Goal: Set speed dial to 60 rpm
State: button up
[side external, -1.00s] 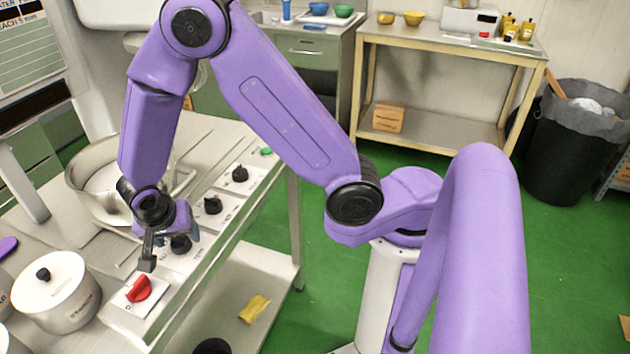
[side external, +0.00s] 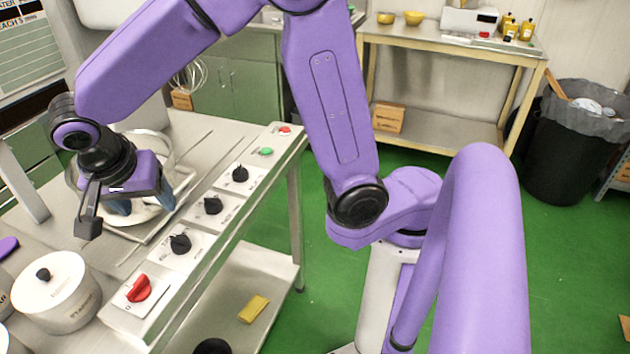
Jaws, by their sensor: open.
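A row of control plates runs along the bench's front edge, with three black dials, the far one (side external: 240,174), the middle one (side external: 212,206) and the near one (side external: 180,243), and a red knob (side external: 140,288) nearest the camera. The plate markings are too small to read, so I cannot tell which is the speed dial or its setting. My gripper (side external: 127,215) is open, its fingers spread and apparently empty. It is raised left of the dials, in front of the kettle (side external: 150,140), and appears to touch no dial. My gripper and wrist hide much of the kettle.
A green button (side external: 265,152) and a red button (side external: 284,130) sit at the panel's far end. A yellow cloth (side external: 253,309) lies on the lower shelf. Space above the dials looks clear.

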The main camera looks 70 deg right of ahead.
jog(key=s+d+f+n+g+y, duration=0.1)
jog(key=s+d+n+y, duration=0.1)
jog(key=s+d+n, duration=0.6)
jog(key=s+d+f+n+g+y, duration=0.1)
jog(key=s+d+n+y, duration=0.1)
jog(key=s+d+n, duration=0.6)
jog(key=shift+s+n, duration=3.2)
jog(key=shift+n, duration=1.1)
jog(key=shift+o, duration=0.3)
jog(key=shift+a, duration=0.1)
